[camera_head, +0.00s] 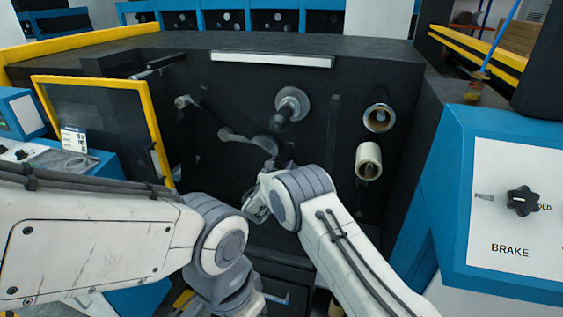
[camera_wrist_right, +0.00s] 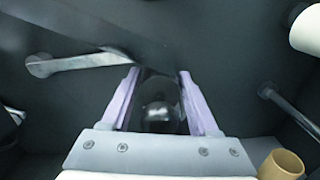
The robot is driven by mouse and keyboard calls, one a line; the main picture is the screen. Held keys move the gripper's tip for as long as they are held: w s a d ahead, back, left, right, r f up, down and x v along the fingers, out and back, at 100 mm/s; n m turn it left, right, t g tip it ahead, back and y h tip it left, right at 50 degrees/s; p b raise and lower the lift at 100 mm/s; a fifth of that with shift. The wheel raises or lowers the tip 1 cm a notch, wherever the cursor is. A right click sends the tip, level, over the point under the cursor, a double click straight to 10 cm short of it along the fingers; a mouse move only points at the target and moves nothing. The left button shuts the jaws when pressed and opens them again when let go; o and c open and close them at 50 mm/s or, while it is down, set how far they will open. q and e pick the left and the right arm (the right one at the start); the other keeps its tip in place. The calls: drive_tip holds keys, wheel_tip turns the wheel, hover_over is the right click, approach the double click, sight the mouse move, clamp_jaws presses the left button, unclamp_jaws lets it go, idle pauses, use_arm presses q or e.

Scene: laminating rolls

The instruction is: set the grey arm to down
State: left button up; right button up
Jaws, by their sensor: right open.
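A grey arm (camera_head: 245,137) sits on the dark machine face in the head view, with a round grey end at its left. In the right wrist view the grey arm (camera_wrist_right: 85,62) runs from a round end at the left to behind my left-hand finger. My right gripper (camera_wrist_right: 158,74) is open, its two pale purple fingers on either side of a dark glossy rounded part (camera_wrist_right: 160,108). I cannot tell whether the fingers touch it. In the head view the right wrist hides most of that gripper. My left gripper's fingers do not show.
A grey spindle (camera_head: 291,105) stands above the arm. Two rolls (camera_head: 380,117) (camera_head: 368,160) are to the right. A yellow-framed guard (camera_head: 155,125) stands at the left. A blue cabinet with a brake knob (camera_head: 522,200) is at the right. My left arm fills the lower left.

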drive_tip(key=shift+w, duration=0.2)
clamp_jaws()
idle(1.4)
